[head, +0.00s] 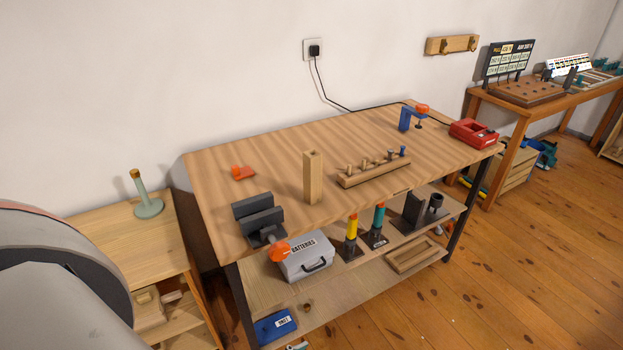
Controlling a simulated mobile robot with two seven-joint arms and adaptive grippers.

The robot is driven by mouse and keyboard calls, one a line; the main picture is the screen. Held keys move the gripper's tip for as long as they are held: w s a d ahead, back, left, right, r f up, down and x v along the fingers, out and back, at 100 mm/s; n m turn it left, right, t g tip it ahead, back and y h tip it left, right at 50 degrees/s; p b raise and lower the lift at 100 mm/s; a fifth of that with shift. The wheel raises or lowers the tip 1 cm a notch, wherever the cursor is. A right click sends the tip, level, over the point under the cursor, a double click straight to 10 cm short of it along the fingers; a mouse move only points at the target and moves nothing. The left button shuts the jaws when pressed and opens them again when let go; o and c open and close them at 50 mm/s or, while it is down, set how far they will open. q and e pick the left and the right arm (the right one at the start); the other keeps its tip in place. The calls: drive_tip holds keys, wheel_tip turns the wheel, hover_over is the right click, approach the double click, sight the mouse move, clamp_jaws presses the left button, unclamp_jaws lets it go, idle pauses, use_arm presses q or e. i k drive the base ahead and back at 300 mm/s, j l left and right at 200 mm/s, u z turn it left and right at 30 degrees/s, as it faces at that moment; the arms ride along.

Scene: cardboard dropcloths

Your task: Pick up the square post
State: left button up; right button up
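The square post (312,178) is a light wooden upright block with a square section. It stands on the wooden workbench (225,205), near the middle of its front edge. No gripper touches it. Neither gripper shows in the head view. A large grey rounded part of my own body fills the lower left.
A dark vise (258,218) with an orange knob stands left of the post. A peg rack (373,171) lies close to its right. An orange item (243,172), a blue clamp (411,117) and a red charger (473,132) are farther off. A side table (110,225) stands left.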

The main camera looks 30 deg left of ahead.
sight(313, 161)
drive_tip(key=u, duration=1.35)
